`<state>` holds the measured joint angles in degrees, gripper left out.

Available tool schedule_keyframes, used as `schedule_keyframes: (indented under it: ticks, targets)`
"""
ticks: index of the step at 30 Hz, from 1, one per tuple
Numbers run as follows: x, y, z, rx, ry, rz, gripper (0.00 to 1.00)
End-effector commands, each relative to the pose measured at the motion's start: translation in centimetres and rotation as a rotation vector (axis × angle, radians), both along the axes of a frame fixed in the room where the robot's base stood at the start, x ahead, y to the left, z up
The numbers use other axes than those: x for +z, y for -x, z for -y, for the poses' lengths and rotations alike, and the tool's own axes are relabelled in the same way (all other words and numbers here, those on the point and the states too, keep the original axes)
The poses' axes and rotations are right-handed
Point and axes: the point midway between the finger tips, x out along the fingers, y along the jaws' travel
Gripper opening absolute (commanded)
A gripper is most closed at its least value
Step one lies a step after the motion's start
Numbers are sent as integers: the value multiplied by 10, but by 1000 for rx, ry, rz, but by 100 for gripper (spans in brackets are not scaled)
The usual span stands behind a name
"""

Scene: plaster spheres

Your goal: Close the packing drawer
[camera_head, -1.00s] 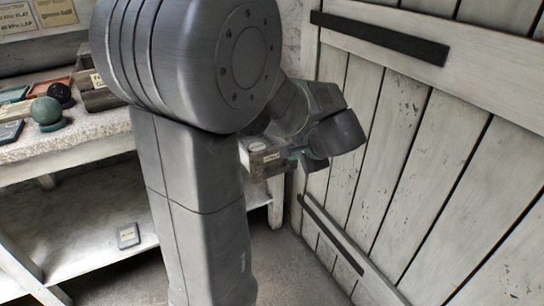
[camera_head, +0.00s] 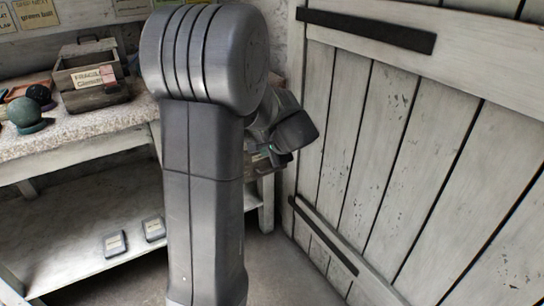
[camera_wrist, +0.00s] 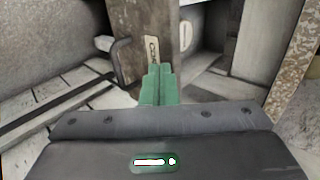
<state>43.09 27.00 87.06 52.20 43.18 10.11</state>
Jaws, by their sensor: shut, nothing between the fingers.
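The packing drawer's brown wooden front (camera_wrist: 133,18) shows in the wrist view, with a metal handle (camera_wrist: 118,48) at its left and a pale label beside the handle. My gripper's green fingers (camera_wrist: 158,82) are together and empty, in front of the lower part of that front. I cannot tell whether the fingertips touch it. How far the drawer stands out is unclear. In the head view my gripper (camera_head: 270,155) is low beside the bench's right end, partly hidden by my arm. The drawer is mostly hidden there too.
A stone-topped bench (camera_head: 85,127) stands at the left, bearing a green ball (camera_head: 24,113) and a wooden crate (camera_head: 92,78) with a "FRAGILE" label. A plank door (camera_head: 400,150) fills the right side, close to my arm.

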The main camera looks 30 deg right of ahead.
Motion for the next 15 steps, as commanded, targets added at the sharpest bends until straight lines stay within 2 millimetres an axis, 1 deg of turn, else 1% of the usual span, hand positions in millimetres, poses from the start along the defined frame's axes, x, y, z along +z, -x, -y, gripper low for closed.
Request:
schedule_keyframes:
  ticks: [3, 12, 15]
  targets:
    - [0, -3, 0, 1, 1, 1, 0]
    - [1, -3, 0, 0, 0, 0, 0]
    - [1, -7, -1, 1, -1, 0, 0]
